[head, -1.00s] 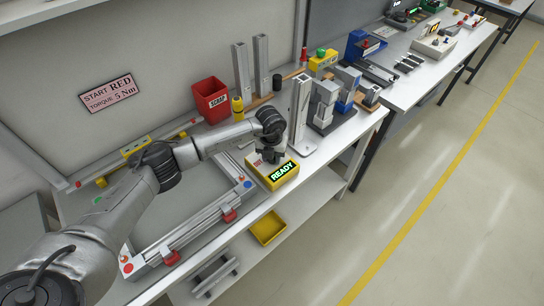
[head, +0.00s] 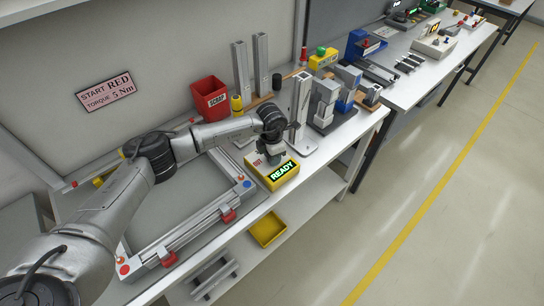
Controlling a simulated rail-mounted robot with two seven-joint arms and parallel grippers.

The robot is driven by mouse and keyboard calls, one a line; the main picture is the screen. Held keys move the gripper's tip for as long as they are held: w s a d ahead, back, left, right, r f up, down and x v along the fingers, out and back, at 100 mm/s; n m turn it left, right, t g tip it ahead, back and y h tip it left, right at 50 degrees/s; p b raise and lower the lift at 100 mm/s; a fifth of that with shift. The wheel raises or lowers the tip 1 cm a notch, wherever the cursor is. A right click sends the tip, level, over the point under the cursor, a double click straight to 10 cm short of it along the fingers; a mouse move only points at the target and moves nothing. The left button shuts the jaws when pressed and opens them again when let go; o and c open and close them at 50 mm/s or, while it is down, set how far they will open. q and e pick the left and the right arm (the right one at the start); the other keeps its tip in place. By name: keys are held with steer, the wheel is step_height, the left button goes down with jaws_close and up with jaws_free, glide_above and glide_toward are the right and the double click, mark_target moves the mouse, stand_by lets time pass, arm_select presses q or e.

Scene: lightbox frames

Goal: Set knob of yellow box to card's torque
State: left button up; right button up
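The yellow box (head: 284,179) stands at the front edge of the near bench. Its front display glows green with "READY". The pink card (head: 106,93) on the back wall reads "START RED, TORQUE 5 Nm". A small red mark shows on the box top beside the gripper. My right gripper is out of view.
An aluminium frame (head: 190,235) with red clamps lies left of the box. A grey upright post (head: 301,105) stands close behind it on the right. A red scrap bin (head: 210,98) is at the back. A yellow tray (head: 268,229) sits on the lower shelf.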

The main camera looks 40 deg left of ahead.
arm_select(q)
steer(key=shift+m, duration=0.8)
steer(key=o, duration=0.9)
step_height(320, 180, up, 14)
steer(key=shift+w+a+f+p, duration=0.1)
steer(key=shift+a+p, duration=0.05)
steer(key=shift+p, duration=0.3)
stand_by(0.4)
